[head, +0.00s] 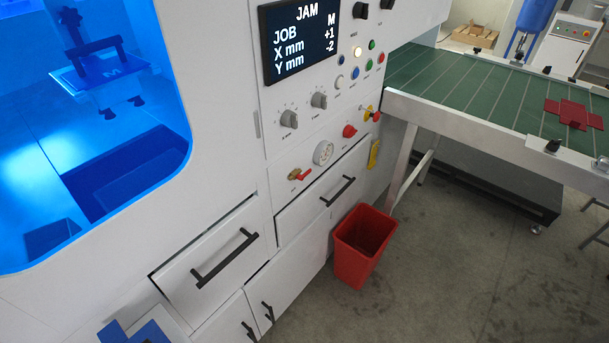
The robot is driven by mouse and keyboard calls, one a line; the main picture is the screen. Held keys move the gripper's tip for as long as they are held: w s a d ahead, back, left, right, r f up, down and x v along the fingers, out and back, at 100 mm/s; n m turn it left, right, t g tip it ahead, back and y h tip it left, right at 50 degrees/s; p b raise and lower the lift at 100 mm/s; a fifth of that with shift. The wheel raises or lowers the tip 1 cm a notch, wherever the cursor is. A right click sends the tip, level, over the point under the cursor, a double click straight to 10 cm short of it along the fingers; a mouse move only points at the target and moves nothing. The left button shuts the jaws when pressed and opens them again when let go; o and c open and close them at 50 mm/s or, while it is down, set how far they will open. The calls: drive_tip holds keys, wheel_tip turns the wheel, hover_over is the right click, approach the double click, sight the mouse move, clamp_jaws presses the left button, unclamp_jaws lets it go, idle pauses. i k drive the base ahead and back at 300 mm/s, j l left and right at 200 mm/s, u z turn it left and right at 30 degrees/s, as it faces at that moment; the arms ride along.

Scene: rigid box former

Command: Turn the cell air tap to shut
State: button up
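The air tap (299,174) is on the white front panel of the machine in the head view, low and left of a round pressure gauge (323,152). It has a small brass-coloured body and a red lever. The lever lies roughly sideways, tilted a little up to the right. Whether this means open or shut I cannot tell, and the gauge needle is too small to read. Nothing touches the tap. My gripper is not in view.
Drawers with black handles (225,258) sit below the tap; one stands slightly out. A red bin (364,246) is on the floor at right. A red knob (349,131) is close by. A green-topped conveyor table (450,85) extends right.

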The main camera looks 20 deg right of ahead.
sight(299, 176)
drive_tip(key=i+l+u, duration=0.15)
drive_tip(key=l, duration=0.25)
drive_tip(key=l+u, duration=0.1)
drive_tip(key=l, duration=0.3)
drive_tip(key=i+l+u, duration=0.15)
drive_tip(key=l, duration=0.25)
